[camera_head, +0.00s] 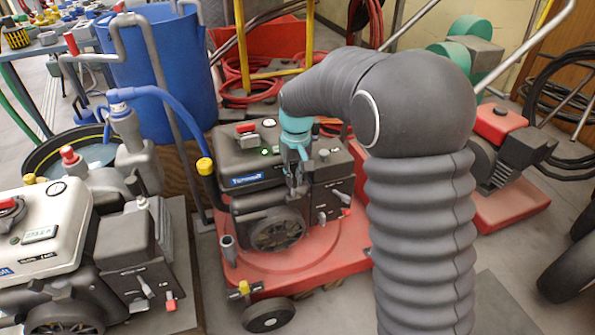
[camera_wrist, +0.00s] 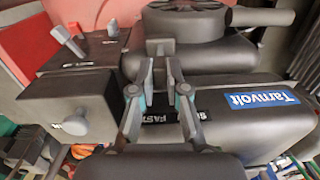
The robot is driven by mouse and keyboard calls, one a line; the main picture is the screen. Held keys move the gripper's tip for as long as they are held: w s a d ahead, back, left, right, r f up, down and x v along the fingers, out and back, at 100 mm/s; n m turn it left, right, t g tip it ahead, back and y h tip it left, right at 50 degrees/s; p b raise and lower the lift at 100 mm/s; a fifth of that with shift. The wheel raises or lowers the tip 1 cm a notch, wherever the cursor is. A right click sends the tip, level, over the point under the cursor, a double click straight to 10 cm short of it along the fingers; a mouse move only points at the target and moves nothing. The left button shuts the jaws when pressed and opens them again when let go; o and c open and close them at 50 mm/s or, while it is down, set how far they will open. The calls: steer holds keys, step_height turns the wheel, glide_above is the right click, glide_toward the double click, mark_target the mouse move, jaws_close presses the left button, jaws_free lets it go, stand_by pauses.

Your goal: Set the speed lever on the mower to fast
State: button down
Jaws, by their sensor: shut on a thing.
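The mower (camera_head: 265,185) has a red deck and a dark engine with a blue label, in the middle of the head view. My gripper (camera_head: 292,190) points down at the front edge of its engine. In the wrist view my gripper (camera_wrist: 160,68) is shut, its two fingers on either side of a small grey piece that looks like the speed lever (camera_wrist: 160,46). The fingers hide much of it. A FAST label (camera_wrist: 154,147) and a partly covered label starting with S (camera_wrist: 206,112) lie behind the fingers. The lever's exact setting cannot be told.
A white-topped machine (camera_head: 45,235) stands at the left, near a blue barrel (camera_head: 160,75). Another red machine (camera_head: 500,125) stands at the right. My arm covers part of the mower's right side. Bare floor shows at the lower right.

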steer(key=shift+w+d+f+g+y, duration=0.3)
steer(key=shift+d+y, duration=0.35)
steer(key=shift+y, duration=0.35)
steer(key=shift+w+d+f+g+y, duration=0.15)
steer(key=shift+d+g+y, duration=0.25)
steer(key=shift+d+y, duration=0.45)
steer(key=shift+a, duration=0.2)
steer(key=c, duration=1.2)
jaws_free()
steer(key=shift+o, duration=0.2)
steer(key=shift+r+y, duration=0.1)
steer(key=shift+y, duration=0.15)
steer(key=v, duration=1.2)
steer(key=shift+w, duration=0.1)
